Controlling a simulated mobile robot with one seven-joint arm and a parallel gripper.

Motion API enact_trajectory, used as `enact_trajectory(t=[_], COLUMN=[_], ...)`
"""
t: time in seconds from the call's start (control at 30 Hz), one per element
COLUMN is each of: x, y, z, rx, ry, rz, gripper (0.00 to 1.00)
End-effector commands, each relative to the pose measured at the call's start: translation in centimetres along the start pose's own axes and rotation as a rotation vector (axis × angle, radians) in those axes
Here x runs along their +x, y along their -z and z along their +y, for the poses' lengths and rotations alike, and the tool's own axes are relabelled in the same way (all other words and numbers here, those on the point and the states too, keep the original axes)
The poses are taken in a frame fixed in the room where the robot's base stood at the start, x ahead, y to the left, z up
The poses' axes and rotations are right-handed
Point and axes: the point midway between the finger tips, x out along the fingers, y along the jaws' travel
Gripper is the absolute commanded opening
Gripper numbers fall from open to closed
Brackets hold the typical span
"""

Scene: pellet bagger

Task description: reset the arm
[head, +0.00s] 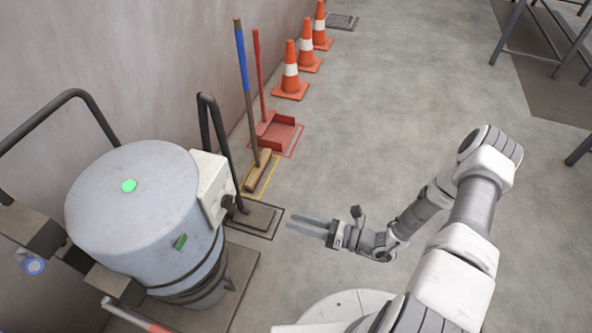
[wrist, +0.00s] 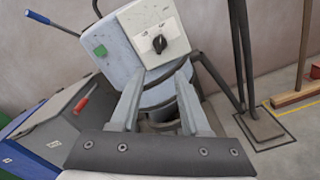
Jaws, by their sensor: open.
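My gripper (head: 307,227) is open and empty above the floor in the head view, its two fingers pointing left. It is to the right of the grey drum-shaped machine (head: 130,205), apart from it. In the wrist view the open fingers (wrist: 157,88) point toward the machine's white control box (wrist: 155,35), which has a black knob (wrist: 159,44). My arm reaches in from the lower right of the head view, bent at the elbow.
Left of the gripper are a foot pedal (head: 256,217), a blue-handled broom (head: 245,85) and a red dustpan (head: 279,133). Several orange cones (head: 291,75) line the wall. Open floor (head: 400,100) lies beyond the arm; metal frame legs (head: 510,32) stand at the upper right.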

Motion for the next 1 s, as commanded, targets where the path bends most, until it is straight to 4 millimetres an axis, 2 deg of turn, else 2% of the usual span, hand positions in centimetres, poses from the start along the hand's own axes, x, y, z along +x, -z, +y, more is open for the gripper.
enact_trajectory(t=[0.2, 0.33, 0.47, 1.0], x=[0.0, -0.2, -0.5, -3.0], y=[-0.2, -1.7, -4.3, -14.9], z=[0.1, 0.8, 2.3, 10.6], rx=[-0.008, -0.068, -0.19, -0.78], ry=[-0.004, -0.04, -0.115, -0.459], rz=[0.005, 0.049, 0.143, 0.596], gripper=[0.46, 0.46, 0.46, 0.46])
